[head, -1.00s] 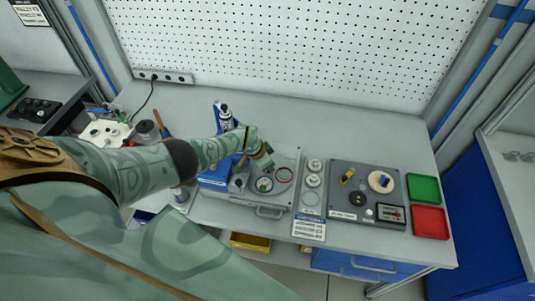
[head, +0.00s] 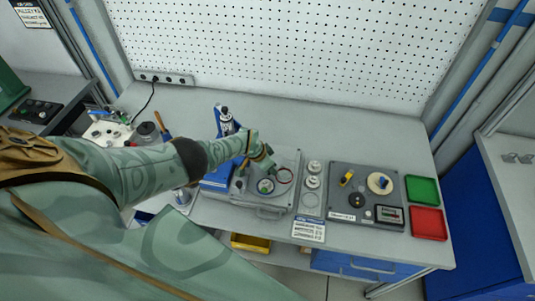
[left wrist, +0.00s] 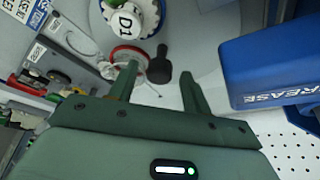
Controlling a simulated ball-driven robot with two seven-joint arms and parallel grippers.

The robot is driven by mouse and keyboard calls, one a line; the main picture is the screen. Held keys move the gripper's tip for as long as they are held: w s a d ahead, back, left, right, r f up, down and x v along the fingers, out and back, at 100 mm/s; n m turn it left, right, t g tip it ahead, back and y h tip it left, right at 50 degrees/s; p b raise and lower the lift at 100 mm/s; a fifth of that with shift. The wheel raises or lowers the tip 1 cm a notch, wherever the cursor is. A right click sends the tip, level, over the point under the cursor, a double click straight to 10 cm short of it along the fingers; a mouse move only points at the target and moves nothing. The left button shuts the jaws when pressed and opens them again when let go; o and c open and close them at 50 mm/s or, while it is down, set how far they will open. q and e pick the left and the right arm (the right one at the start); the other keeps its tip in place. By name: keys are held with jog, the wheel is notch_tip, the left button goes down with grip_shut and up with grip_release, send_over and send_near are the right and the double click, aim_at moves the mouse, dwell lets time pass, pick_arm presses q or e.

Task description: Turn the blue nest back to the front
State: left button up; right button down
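The grey turntable unit (head: 262,209) stands on the bench with round nests on top. A nest with a blue-green rim (head: 266,186) sits at its front, and a red-rimmed nest (head: 285,175) is to the right. In the left wrist view, a blue-rimmed nest (left wrist: 153,14) holds a white part marked "DI", and the red-rimmed nest (left wrist: 124,50) lies just below it. My left gripper (head: 268,166) is low over the unit, behind the blue-green nest. Its fingers (left wrist: 159,72) are apart, with a dark knobbed lever (left wrist: 159,66) showing beyond the gap. My right gripper is out of view.
A blue grease box (left wrist: 270,65) stands close beside the left gripper. A bottle (head: 226,120) is behind the unit. To the right are a grey panel (head: 340,206), a green tray (head: 423,188) and a red tray (head: 429,223). The bench behind is clear.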

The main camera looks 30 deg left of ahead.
pick_arm(q)
jog(key=shift+s+r+p, duration=0.15)
jog(key=shift+r+p, duration=0.05)
jog(key=shift+p, duration=0.1)
jog(key=p+v, duration=0.7)
jog(key=v, duration=0.8)
jog(key=shift+r, duration=0.4)
jog(key=shift+s, duration=0.1)
